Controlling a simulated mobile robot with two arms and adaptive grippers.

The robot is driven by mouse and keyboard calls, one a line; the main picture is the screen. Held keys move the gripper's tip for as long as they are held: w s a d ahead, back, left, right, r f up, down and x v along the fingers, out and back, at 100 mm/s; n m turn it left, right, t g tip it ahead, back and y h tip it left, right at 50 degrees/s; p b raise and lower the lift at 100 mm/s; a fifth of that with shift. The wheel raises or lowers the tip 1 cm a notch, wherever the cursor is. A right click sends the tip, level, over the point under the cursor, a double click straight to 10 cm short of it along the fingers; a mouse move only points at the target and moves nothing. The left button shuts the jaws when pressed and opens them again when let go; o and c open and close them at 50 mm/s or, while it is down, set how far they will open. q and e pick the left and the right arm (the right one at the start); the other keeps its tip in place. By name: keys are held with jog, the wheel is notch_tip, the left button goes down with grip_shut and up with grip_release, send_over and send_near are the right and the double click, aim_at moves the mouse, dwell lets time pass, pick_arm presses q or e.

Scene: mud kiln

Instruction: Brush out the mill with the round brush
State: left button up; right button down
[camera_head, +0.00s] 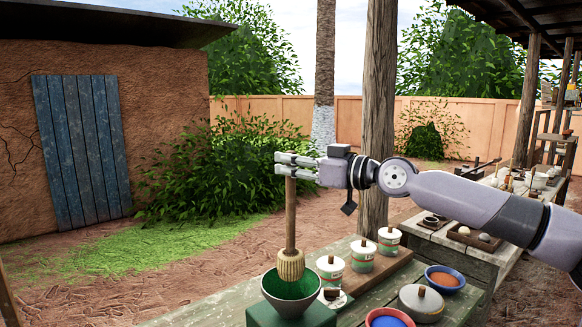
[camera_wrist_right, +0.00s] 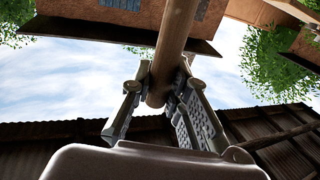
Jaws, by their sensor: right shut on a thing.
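My right gripper (camera_head: 289,166) is shut on the upper end of the round brush's wooden handle (camera_head: 291,218). The brush hangs upright with its tan, ribbed round head (camera_head: 291,265) down. The right wrist view shows the handle (camera_wrist_right: 175,45) between the two fingers (camera_wrist_right: 160,95). What I take to be the mill is a grey bowl (camera_head: 291,309) with a green inside, standing on a green block (camera_head: 322,318). The brush head is at the bowl's opening, its lower end in front of the green inside wall. I cannot tell whether it touches the bowl. My left gripper is out of view.
Close to the bowl's right stand several white-and-green pots (camera_head: 331,270) with brown tops. A wooden post (camera_head: 378,120) rises behind my wrist.

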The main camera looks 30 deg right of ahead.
notch_tip(320, 180, down, 7)
jog(key=b, duration=0.5)
jog(key=shift+b, duration=0.3)
dwell(1.3)
notch_tip(320, 180, up, 9)
jog(key=p, duration=0.7)
jog(key=shift+f, duration=0.1)
dwell(0.4)
